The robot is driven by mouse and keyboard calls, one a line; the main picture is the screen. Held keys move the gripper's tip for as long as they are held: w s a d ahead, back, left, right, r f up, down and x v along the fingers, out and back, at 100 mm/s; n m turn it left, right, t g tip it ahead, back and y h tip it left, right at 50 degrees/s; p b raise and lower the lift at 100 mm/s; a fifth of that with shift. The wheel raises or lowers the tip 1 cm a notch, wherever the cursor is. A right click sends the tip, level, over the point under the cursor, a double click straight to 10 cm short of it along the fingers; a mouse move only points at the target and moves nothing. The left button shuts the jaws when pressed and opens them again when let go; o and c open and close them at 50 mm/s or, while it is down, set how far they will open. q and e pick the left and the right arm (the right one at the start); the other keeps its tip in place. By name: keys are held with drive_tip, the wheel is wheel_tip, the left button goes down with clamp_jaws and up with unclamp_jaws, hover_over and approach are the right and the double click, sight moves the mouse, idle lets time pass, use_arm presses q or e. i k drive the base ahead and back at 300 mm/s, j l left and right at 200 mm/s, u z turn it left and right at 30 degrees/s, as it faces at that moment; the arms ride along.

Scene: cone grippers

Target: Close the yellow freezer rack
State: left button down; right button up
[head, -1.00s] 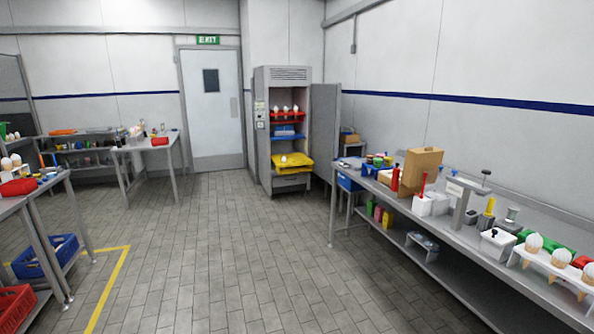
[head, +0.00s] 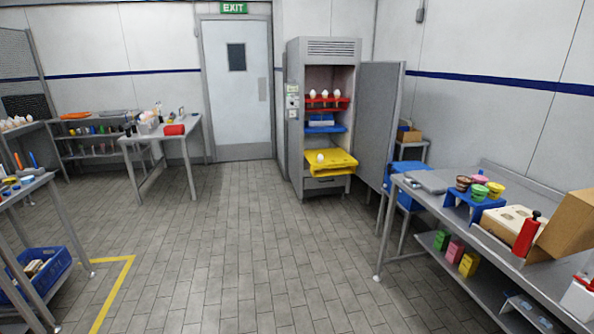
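The yellow freezer rack (head: 335,163) is the lowest rack in the upright grey freezer (head: 296,130) at the back. It sticks out past the cabinet front, with a white, egg-shaped item (head: 320,157) on it. The freezer door (head: 376,120) stands open to the right. Above the yellow rack are a blue rack (head: 327,129) and a red rack (head: 325,105) holding several white-topped items. Neither of my grippers is in view.
A long metal table (head: 425,196) with cups, a red-handled tool and a cardboard box runs along the right. Tables with a blue crate (head: 38,275) below stand at left. The tiled floor (head: 245,240) between is clear up to the freezer.

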sight(329, 162)
drive_tip(key=i, duration=2.95)
drive_tip(key=i+j+z, duration=0.1)
drive_tip(key=i+z, duration=0.25)
drive_tip(key=i, duration=0.15)
drive_tip(key=i+j+z, duration=0.35)
drive_tip(key=i, duration=0.15)
drive_tip(key=i+j+z, duration=0.35)
drive_tip(key=i, duration=0.15)
drive_tip(key=l, duration=0.1)
